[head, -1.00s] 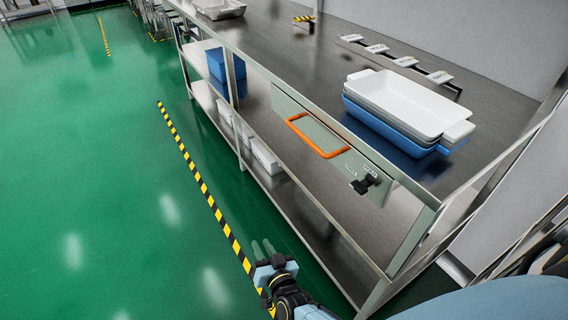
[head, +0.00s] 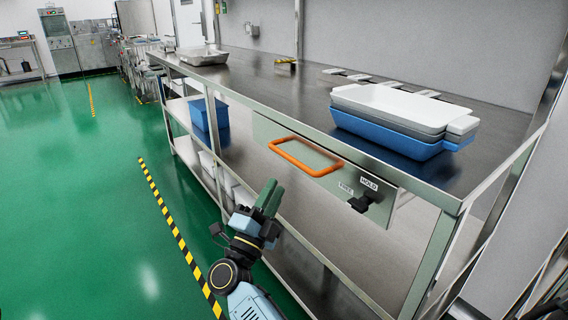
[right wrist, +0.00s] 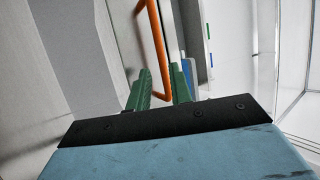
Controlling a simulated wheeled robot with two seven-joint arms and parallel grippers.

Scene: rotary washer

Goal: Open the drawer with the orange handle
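The drawer (head: 325,178) is a grey-green front under the steel tabletop. It looks shut, flush with the table's front. Its orange handle (head: 306,172) is a long loop on the left part of the front. A black knob (head: 362,204) sits at the right end beside labels reading FREE and HOLD. My right gripper (head: 270,192) is in front of the drawer, below and left of the handle, apart from it. In the right wrist view its green fingers (right wrist: 160,82) are spread and empty, with the orange handle (right wrist: 155,50) beyond the fingertips. My left gripper is not in view.
Stacked white, grey and blue trays (head: 400,118) stand on the tabletop above the drawer. A blue bin (head: 209,118) is on the shelf at left. A table leg (head: 432,262) stands right of the drawer. Green floor (head: 95,220) in front is clear.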

